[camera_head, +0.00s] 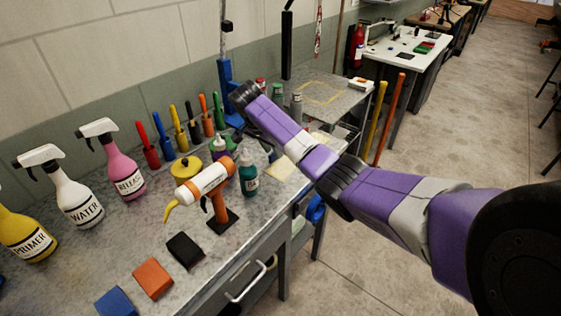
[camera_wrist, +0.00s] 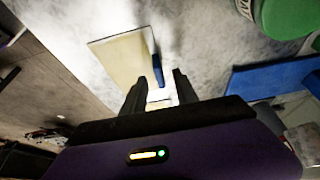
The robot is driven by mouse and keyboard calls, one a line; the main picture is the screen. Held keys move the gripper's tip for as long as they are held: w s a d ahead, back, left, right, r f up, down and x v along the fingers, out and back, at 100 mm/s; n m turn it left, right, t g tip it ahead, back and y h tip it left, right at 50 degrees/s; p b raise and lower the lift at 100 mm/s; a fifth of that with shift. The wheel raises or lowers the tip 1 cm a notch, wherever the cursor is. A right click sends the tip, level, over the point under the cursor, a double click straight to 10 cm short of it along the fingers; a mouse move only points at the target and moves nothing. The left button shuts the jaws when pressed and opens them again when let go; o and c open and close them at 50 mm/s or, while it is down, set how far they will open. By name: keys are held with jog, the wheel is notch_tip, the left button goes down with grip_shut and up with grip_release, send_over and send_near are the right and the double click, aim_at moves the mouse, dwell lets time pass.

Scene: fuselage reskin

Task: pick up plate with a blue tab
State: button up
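The plate with a blue tab shows in the wrist view as a flat cream-yellow plate (camera_wrist: 120,60) on the grey bench top. Its blue tab (camera_wrist: 157,70) stands at the right edge, facing the fingers. My gripper (camera_wrist: 160,82) is open and empty, its two dark fingers pointing toward the tab, which lies just beyond and between the tips. Contact with the tab cannot be told. In the head view, a pale yellow piece (camera_head: 285,174) lies on the bench beside my purple arm, partly covered. My gripper is hidden there or cannot be made out.
A teal bottle (camera_head: 249,173) and an orange-and-white tool on a stand (camera_head: 205,183) are left of the plate. Spray bottles (camera_head: 74,190) line the left. A green round object (camera_wrist: 285,15) and blue object (camera_wrist: 270,78) sit right in the wrist view.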

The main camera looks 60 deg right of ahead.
jog(key=shift+x, duration=1.15)
grip_shut()
jog(key=shift+r, duration=0.1)
